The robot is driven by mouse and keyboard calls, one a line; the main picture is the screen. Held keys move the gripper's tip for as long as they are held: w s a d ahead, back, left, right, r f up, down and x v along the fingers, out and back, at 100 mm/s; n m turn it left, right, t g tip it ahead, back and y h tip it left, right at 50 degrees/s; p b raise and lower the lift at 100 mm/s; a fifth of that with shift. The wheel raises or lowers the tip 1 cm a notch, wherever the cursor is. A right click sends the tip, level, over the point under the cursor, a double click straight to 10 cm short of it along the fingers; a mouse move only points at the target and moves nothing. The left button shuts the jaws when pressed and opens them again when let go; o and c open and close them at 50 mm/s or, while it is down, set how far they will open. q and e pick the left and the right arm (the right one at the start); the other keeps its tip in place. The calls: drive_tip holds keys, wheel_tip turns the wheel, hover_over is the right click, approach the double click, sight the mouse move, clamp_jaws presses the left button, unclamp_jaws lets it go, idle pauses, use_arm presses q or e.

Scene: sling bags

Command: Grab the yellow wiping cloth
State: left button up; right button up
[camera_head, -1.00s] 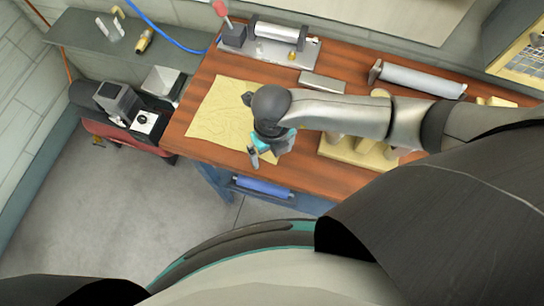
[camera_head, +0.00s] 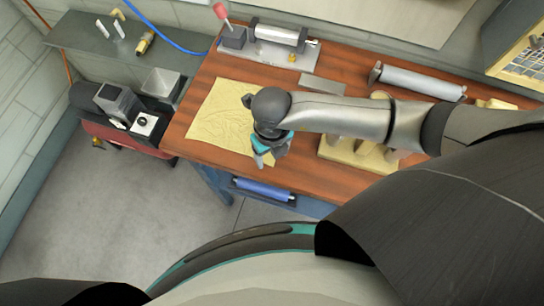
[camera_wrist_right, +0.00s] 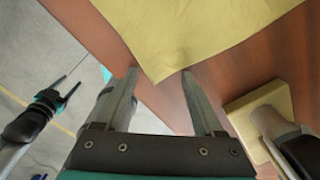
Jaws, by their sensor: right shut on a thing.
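The yellow wiping cloth (camera_head: 222,112) lies spread and wrinkled on the left part of the wooden workbench. In the right wrist view its near corner (camera_wrist_right: 165,40) points down between my right fingers. My right gripper (camera_head: 264,161) is at the cloth's near right corner by the bench's front edge, shut on the cloth. Its two fingers (camera_wrist_right: 160,75) show on either side of the corner. My left gripper (camera_wrist_right: 71,82) shows small at the left of the right wrist view, over the floor, fingers apart and empty. It is not visible in the head view.
The brown workbench (camera_head: 330,178) has a wooden holder (camera_head: 345,152) right of my gripper. A roller device (camera_head: 280,38), a flat grey block (camera_head: 322,84) and a metal cylinder (camera_head: 420,80) stand behind.

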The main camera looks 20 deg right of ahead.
drive_tip(key=shift+s+f, duration=0.1)
drive_tip(key=shift+s, duration=0.05)
drive_tip(key=c, duration=0.9)
clamp_jaws()
wheel_tip(320, 180, up, 12)
drive_tip(key=p, duration=1)
drive_tip(key=shift+p, duration=0.4)
wheel_tip(320, 180, up, 27)
drive_tip(key=shift+p, duration=0.3)
